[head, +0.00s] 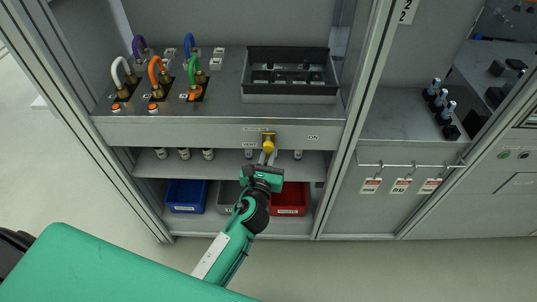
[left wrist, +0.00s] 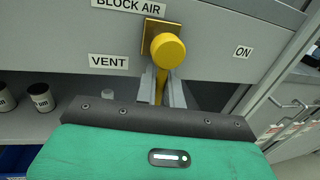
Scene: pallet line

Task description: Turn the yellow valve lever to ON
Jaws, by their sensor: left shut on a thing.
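The yellow valve lever (head: 268,144) is on the front panel of the grey bench, under a BLOCK AIR label. In the left wrist view its round yellow hub (left wrist: 168,50) sits on a brass-coloured plate, and the lever arm points down. The VENT label (left wrist: 108,62) is to its left and the ON label (left wrist: 243,52) to its right. My left gripper (head: 266,158) reaches up from below, its fingers (left wrist: 161,92) shut on the lever arm, one on each side. The lever arm's lower end is hidden behind the gripper body. My right gripper is not in view.
A black tray (head: 290,91) and several coloured hoses (head: 157,70) are on the bench top. Below the panel are a shelf (head: 226,171) with small containers, a blue bin (head: 186,195) and a red bin (head: 290,199). Tags hang from a rail (head: 411,166) at right. The floor in front is clear.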

